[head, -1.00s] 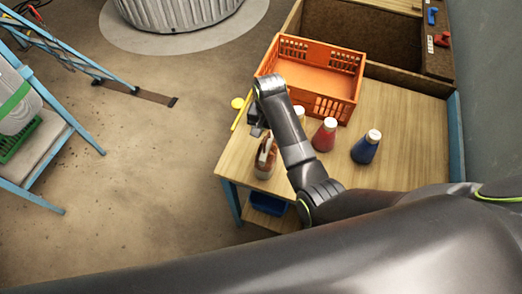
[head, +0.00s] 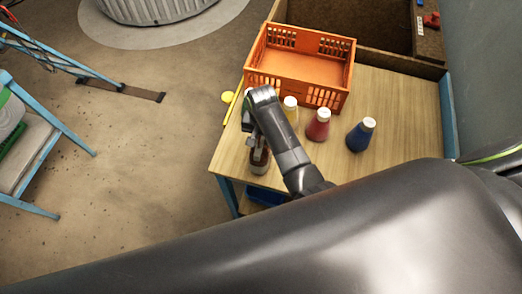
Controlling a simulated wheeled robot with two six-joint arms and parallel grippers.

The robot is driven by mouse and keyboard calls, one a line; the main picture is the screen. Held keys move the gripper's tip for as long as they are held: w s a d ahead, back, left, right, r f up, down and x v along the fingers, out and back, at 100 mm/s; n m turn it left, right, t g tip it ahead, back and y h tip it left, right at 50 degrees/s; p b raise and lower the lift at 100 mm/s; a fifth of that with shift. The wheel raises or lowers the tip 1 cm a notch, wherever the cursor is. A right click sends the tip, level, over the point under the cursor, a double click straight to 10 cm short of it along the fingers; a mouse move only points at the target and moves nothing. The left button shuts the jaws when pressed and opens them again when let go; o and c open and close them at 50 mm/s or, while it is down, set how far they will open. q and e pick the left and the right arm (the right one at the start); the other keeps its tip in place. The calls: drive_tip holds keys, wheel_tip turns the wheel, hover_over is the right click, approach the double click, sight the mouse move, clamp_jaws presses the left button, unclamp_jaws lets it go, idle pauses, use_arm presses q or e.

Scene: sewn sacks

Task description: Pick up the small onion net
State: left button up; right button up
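My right gripper (head: 256,140) hangs over the front left corner of the wooden table, pointing down. A small brown-red thing (head: 260,163) is right at its fingertips. It may be the small onion net, but it is too small and too covered to be sure. The gripper hides its top, and I cannot tell whether the fingers are closed on it. No other net shows. My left gripper is out of view.
An orange crate (head: 345,86) stands at the back of the table (head: 400,115). Bottles with white caps, yellow (head: 292,115), red (head: 317,130) and blue (head: 358,138), stand right of my gripper. A yellow item (head: 229,97) is at the left edge.

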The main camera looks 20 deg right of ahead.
drive_tip(key=shift+w+f, duration=0.1)
drive_tip(key=shift+w, duration=0.05)
drive_tip(key=c, duration=0.5)
clamp_jaws()
idle(0.4)
